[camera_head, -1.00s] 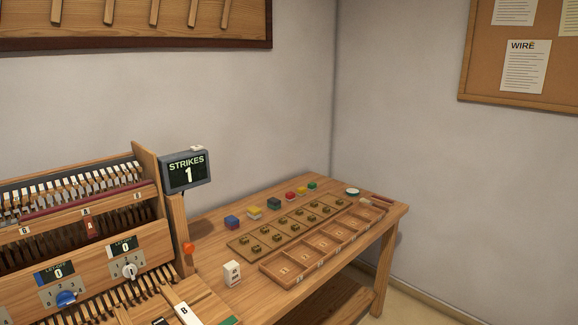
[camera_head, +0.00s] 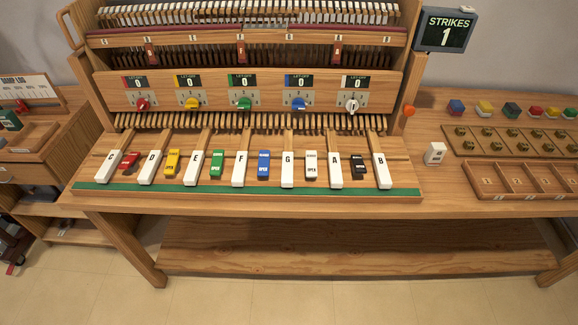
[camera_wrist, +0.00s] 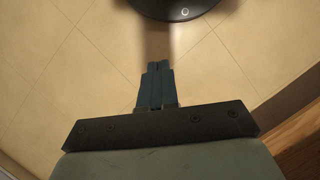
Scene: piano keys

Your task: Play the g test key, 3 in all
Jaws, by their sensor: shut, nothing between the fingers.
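The white G key (camera_head: 288,170) lies in the row of lettered white keys, between a blue block (camera_head: 263,165) and a white block (camera_head: 310,165) marked OPEN. It looks level with the keys beside it. The strikes display (camera_head: 447,29) at the upper right reads 1. My gripper (camera_wrist: 155,68) shows only in the wrist view. Its fingers are together and empty, over the tiled floor and away from the keys. The head view shows no part of it.
Letoff panels with coloured knobs, such as the blue knob (camera_head: 297,104), stand behind the keys and read 0. A small white block (camera_head: 435,153), an orange knob (camera_head: 409,112) and a compartment tray (camera_head: 530,180) are to the right. The bench has a green front strip (camera_head: 245,190).

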